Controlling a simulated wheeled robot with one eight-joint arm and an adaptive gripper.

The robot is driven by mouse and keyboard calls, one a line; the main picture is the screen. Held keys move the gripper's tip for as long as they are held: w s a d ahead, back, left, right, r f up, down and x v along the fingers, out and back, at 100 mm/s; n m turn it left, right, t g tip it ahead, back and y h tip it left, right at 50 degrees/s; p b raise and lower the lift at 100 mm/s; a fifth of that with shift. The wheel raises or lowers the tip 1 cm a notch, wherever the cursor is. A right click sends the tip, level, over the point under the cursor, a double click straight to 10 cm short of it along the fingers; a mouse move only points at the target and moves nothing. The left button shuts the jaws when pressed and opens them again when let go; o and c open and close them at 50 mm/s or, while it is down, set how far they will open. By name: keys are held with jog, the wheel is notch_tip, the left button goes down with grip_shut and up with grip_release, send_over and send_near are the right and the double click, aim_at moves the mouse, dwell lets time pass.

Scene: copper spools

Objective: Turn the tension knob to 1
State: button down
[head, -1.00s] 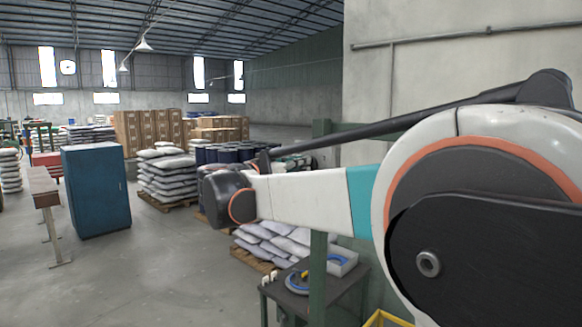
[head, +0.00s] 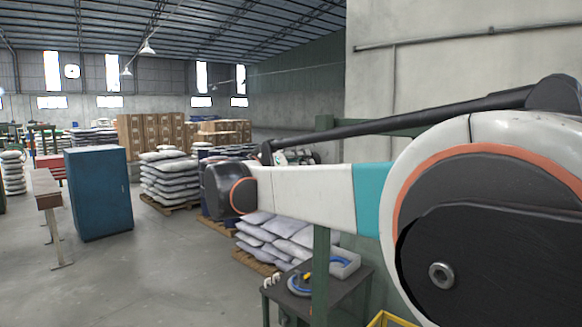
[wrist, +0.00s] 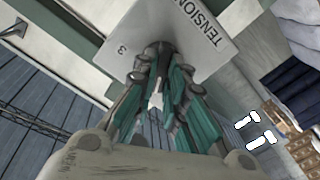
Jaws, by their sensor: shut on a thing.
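In the wrist view a pale plate (wrist: 182,32) carries the word TENSION and a 3, both tilted in the picture. The head view shows neither the gripper nor the plate.
A blue cabinet (head: 98,193) stands at left. Stacked sacks (head: 172,180) sit behind. Grey floor between them is open.

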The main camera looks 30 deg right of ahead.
jog(key=n+b, duration=0.1)
jog(key=n, duration=0.4)
jog(key=shift+f+n, duration=0.1)
jog(key=shift+n, duration=0.3)
jog(key=shift+b, duration=0.3)
jog(key=c, duration=1.6)
grip_release()
jog(key=shift+w+a, duration=0.1)
jog(key=shift+c, duration=0.2)
jog(key=v, duration=0.7)
jog(key=shift+a, duration=0.2)
